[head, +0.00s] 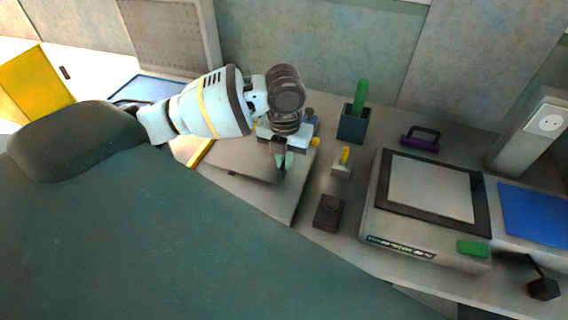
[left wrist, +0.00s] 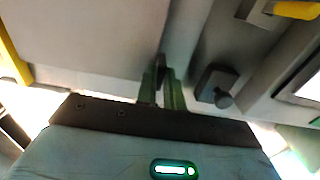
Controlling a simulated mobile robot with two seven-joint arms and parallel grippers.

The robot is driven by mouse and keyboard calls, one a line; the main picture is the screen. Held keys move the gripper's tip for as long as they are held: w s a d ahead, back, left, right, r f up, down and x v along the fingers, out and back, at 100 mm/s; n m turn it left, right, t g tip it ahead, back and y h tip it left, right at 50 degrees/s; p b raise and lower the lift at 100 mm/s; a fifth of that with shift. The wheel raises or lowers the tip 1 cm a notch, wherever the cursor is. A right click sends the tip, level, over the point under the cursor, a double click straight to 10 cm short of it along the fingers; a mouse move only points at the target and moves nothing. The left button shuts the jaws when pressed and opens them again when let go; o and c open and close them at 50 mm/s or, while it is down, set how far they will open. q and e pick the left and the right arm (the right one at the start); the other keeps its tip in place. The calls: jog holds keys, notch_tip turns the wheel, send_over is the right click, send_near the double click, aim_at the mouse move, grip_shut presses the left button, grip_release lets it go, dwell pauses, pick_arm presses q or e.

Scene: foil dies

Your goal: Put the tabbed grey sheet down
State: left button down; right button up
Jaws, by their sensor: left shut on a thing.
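The tabbed grey sheet (head: 235,160) is a flat grey panel left of and below my left gripper in the head view. It fills the upper left of the left wrist view (left wrist: 90,35). My left gripper (head: 282,165) points down at the sheet's right side. In the left wrist view my left gripper (left wrist: 161,85) is shut on a small dark piece at the sheet's edge, which looks like its tab. A grey surface shows beyond the sheet's right edge; I cannot tell whether the sheet touches it. My right gripper is in neither view.
A machine with a dark-framed light panel (head: 430,190) stands to the right. Between lie a dark block (head: 328,212), a yellow-topped piece (head: 342,162) and a dark cup (head: 352,125) with a green stick. A purple handle (head: 420,140) and a blue panel (head: 535,215) are further right.

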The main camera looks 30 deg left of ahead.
pick_arm(q)
jog(key=shift+f, duration=1.3)
jog(key=c, duration=1.5)
grip_release()
notch_tip(320, 180, up, 12)
jog(key=shift+r, duration=0.1)
